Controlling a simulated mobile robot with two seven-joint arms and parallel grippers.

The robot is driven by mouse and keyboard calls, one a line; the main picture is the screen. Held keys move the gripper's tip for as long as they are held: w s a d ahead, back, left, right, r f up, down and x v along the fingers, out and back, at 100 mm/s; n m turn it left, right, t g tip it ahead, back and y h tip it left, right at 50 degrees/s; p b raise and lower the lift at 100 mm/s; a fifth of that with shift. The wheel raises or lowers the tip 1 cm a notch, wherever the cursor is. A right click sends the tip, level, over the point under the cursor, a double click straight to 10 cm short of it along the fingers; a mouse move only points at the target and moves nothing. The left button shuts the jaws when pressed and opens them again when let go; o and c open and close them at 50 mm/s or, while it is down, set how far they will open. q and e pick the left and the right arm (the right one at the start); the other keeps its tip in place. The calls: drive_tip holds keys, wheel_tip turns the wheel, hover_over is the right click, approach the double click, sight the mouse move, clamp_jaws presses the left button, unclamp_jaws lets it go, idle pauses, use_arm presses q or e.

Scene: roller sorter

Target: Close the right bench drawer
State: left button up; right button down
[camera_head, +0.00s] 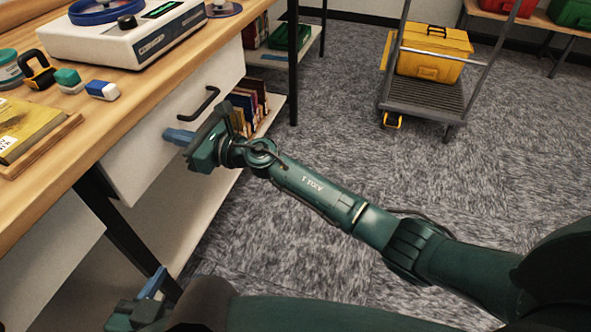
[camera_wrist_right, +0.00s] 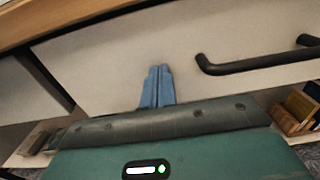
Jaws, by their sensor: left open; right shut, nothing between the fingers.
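The right bench drawer (camera_head: 155,118) has a plain white front under the wooden worktop. Its black bar handle (camera_head: 198,104) shows in the head view, and at the right in the wrist view (camera_wrist_right: 255,64). The front sits close along the worktop's edge, with no opening into the drawer visible. My right gripper (camera_head: 178,137) is shut and empty. Its blue fingertips (camera_wrist_right: 157,86) point at the front, left of the handle, at or very near its surface; contact is unclear. My left gripper (camera_head: 150,284) is open, low by the bench's dark leg, away from the drawer.
The worktop (camera_head: 110,115) holds a white machine (camera_head: 135,35), small blocks, a padlock-like item and a yellow book. Books (camera_head: 250,100) stand on a low shelf beyond the drawer. A cart (camera_head: 425,95) with a yellow toolbox stands at the back. The grey carpet between is clear.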

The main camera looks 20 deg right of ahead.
use_arm(q)
drive_tip(key=shift+w+a, duration=0.15)
drive_tip(key=shift+w, duration=0.2)
use_arm(e)
drive_tip(key=shift+w+a+r, duration=0.25)
drive_tip(key=shift+w+a, duration=0.25)
drive_tip(key=shift+a, duration=0.2)
